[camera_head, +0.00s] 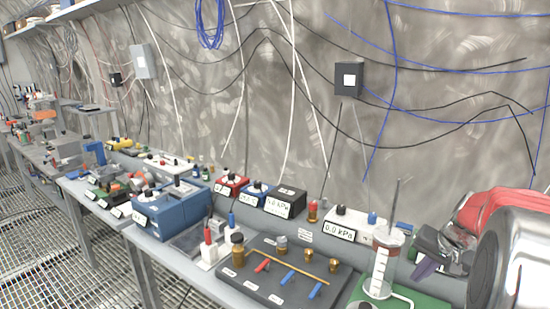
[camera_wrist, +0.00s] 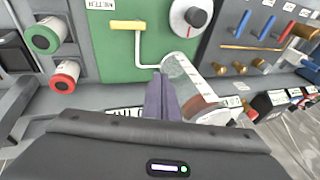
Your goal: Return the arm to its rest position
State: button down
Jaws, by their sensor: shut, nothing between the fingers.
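My arm, with red and bright metal parts, shows at the right edge of the head view. My gripper (camera_head: 420,270) is low in that corner, just right of a large clear syringe (camera_head: 382,268). In the wrist view, my gripper (camera_wrist: 158,82) has its purple-grey fingers together with nothing between them. There the syringe (camera_wrist: 190,85) lies just right of the fingers in the picture; I cannot tell whether they touch.
The syringe stands by a green panel (camera_wrist: 115,70) with a dial (camera_wrist: 188,17). A grey valve board (camera_head: 265,285) and a blue box (camera_head: 170,208) are along the bench. Cables hang on the wall behind. The grated floor (camera_head: 45,250) at left is clear.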

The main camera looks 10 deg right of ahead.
jog(key=s+a+r+n, duration=0.1)
jog(key=s+a+n, duration=0.2)
jog(key=a, duration=0.8)
jog(key=s+a+r+n, duration=0.2)
jog(key=s+a+n, duration=0.2)
jog(key=a, duration=0.8)
jog(key=s+a+r+n+t, duration=0.1)
jog(key=s+a, duration=0.5)
jog(key=a, duration=0.6)
jog(key=shift+s+a+r+n, duration=0.3)
jog(key=shift+r+n, duration=0.25)
jog(key=shift+n, duration=0.65)
jog(key=shift+d, duration=0.1)
